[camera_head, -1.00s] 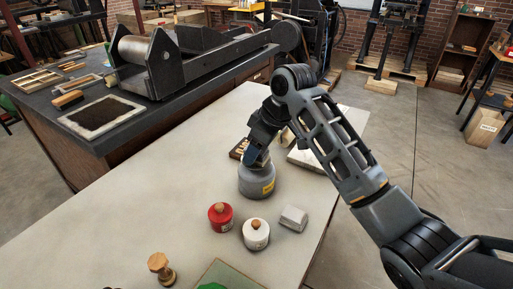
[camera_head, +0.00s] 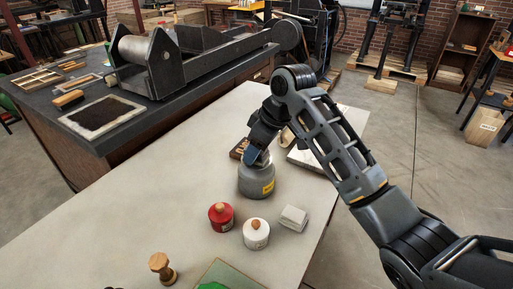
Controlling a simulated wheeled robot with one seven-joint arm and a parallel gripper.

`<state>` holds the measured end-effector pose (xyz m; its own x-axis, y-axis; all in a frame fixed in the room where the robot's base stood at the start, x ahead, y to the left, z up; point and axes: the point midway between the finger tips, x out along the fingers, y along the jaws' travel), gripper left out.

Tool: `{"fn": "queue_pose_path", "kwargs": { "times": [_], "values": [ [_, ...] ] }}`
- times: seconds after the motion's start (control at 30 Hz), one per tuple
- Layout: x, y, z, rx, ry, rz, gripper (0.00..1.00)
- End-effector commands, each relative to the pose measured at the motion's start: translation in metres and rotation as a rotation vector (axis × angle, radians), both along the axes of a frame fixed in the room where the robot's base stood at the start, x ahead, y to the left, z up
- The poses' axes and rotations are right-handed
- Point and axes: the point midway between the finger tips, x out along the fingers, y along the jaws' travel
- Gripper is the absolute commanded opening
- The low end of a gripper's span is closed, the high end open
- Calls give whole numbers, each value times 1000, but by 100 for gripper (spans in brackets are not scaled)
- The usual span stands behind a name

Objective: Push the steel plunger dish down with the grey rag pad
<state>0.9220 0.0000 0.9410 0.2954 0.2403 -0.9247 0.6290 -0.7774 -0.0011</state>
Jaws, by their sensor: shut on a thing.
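A grey can (camera_head: 256,182) with a yellow label stands upright on the pale table. The steel plunger dish at its top is largely hidden by my gripper (camera_head: 257,158), which points down onto the can's top from behind. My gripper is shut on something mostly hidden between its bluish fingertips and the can. I take it for the grey rag pad, but its outline is too small to make out. Whether the dish is pressed down cannot be told.
A red tin (camera_head: 221,217), a white tin (camera_head: 256,234) and a pale folded-looking block (camera_head: 293,217) stand in front of the can. A wooden-handled tool (camera_head: 161,267) stands nearer. A dark wooden piece (camera_head: 238,149) lies behind the can. The table's left part is clear.

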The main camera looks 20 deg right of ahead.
Motion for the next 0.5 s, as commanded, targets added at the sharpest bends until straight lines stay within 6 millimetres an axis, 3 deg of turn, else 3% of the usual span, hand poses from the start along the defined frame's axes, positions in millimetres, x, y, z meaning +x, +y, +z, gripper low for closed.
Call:
{"fn": "queue_pose_path", "kwargs": {
  "times": [0.5],
  "values": [
    [0,0,42,0,-1,0,29]
  ]
}}
